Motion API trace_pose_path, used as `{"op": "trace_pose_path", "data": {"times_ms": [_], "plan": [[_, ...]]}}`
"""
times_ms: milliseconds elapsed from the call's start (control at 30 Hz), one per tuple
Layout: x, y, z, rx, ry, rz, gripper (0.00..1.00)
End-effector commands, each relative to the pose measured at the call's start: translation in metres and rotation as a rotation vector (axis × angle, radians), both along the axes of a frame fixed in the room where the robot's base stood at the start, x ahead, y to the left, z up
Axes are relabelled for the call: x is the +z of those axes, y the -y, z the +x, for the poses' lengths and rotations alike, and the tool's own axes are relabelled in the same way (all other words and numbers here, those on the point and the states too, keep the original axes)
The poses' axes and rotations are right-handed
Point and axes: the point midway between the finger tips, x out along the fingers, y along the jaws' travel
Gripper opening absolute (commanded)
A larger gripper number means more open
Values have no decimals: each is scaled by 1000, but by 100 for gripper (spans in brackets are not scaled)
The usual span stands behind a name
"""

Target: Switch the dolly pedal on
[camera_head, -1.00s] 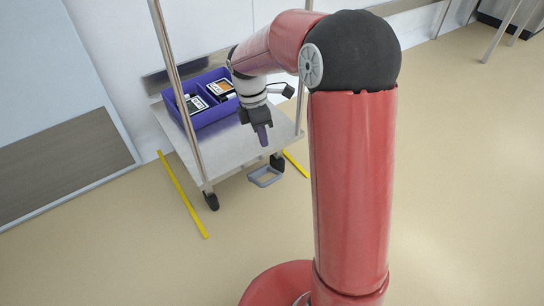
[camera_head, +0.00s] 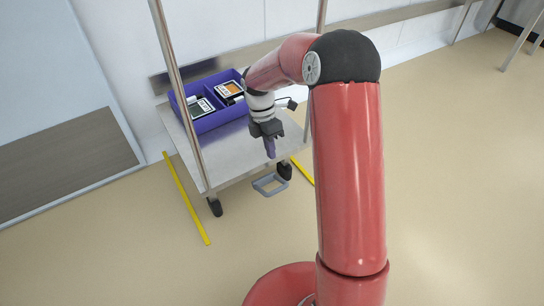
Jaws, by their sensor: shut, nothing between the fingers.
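The dolly (camera_head: 240,163) is a metal cart with a flat grey deck, upright posts and dark casters.
A purple bin (camera_head: 216,108) with several boxed items stands on the deck behind my gripper. Yellow floor strips (camera_head: 186,199) flank the dolly. A metal post (camera_head: 178,95) rises at the deck's left. The floor in front is clear.

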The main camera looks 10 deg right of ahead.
Motion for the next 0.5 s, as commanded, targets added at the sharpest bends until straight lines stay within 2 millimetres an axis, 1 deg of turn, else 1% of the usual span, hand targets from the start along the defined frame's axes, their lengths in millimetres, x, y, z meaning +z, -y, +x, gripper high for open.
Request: {"op": "trace_pose_path", "data": {"times_ms": [33,300,400,500], "plan": [[-12,1,-4,0,-4,0,0],[-68,6,-21,1,-4,0,0],[-86,8,-26,1,-4,0,0],[-99,10,-30,0,-2,-1,0]]}}
